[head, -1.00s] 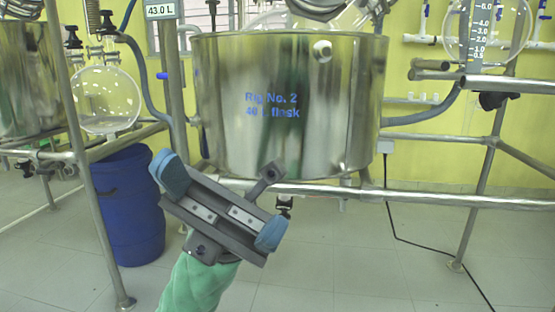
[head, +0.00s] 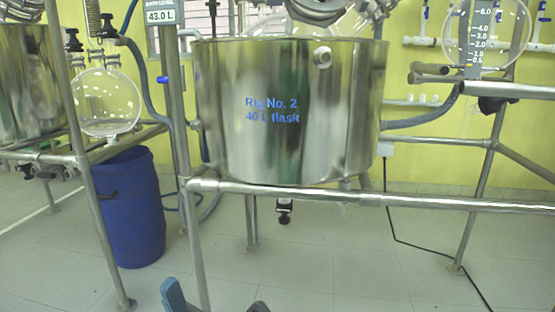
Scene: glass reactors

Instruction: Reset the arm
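My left gripper (head: 215,301) shows only as two blue-grey fingertips at the bottom edge of the head view, left of the middle. The fingertips stand well apart with nothing seen between them, so it is open and empty. The rest of this gripper and its arm are below the frame. My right gripper is not in view.
A steel vessel (head: 290,150) marked "Rig No. 2" stands in front on a metal pipe frame (head: 430,202). A blue drum (head: 130,210) stands at left, below a round glass flask (head: 105,103). Bare tiled floor (head: 340,265) shows under the rig.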

